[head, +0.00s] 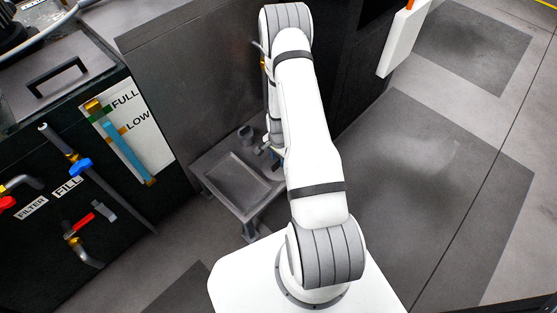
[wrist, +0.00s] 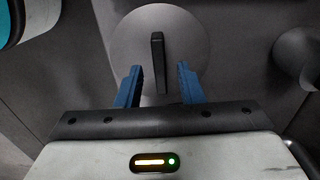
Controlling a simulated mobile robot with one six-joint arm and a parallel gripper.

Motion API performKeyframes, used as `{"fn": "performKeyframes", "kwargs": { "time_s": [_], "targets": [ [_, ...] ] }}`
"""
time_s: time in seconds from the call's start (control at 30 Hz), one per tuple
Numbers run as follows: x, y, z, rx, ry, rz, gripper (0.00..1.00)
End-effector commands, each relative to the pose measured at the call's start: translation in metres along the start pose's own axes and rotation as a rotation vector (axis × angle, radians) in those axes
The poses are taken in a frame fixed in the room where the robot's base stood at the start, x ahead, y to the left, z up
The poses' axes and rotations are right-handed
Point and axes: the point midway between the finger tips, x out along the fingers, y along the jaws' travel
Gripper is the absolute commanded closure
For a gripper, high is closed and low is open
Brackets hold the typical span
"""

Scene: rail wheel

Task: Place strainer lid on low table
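The strainer lid (wrist: 185,38) is a round grey disc with a dark upright bar handle (wrist: 157,62) in the wrist view. My gripper (wrist: 159,72) is open, with its two blue fingers on either side of the handle and a gap on both sides. The lid lies against a grey surface; I cannot tell which part. The low table (head: 238,208) is a small grey table with a raised rim, left of my arm in the head view. My arm hides most of my gripper and the lid there.
A small grey cylinder (head: 245,134) stands by the table's back edge. A tall grey panel (head: 195,80) rises behind the table. A dark cabinet with valves and a level gauge (head: 125,145) is at the left. Open floor (head: 420,190) lies to the right.

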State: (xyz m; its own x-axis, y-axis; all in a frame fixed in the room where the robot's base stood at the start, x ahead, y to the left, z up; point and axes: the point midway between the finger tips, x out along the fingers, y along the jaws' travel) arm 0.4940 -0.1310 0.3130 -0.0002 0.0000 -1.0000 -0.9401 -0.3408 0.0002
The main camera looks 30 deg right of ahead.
Motion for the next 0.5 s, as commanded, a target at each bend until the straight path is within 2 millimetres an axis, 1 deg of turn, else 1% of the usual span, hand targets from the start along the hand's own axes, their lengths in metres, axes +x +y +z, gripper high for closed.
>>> {"fn": "performKeyframes", "kwargs": {
  "time_s": [0.03, 0.2, 0.33, 0.5],
  "targets": [
    [-0.016, -0.001, 0.0, 0.0, 0.002, -0.002, 0.66],
    [-0.054, -0.001, 0.0, 0.0, 0.002, -0.002, 0.66],
    [-0.077, -0.001, 0.0, -0.001, 0.001, -0.002, 0.66],
    [-0.095, -0.001, 0.0, -0.001, 0.0, -0.001, 0.66]
  ]
}}
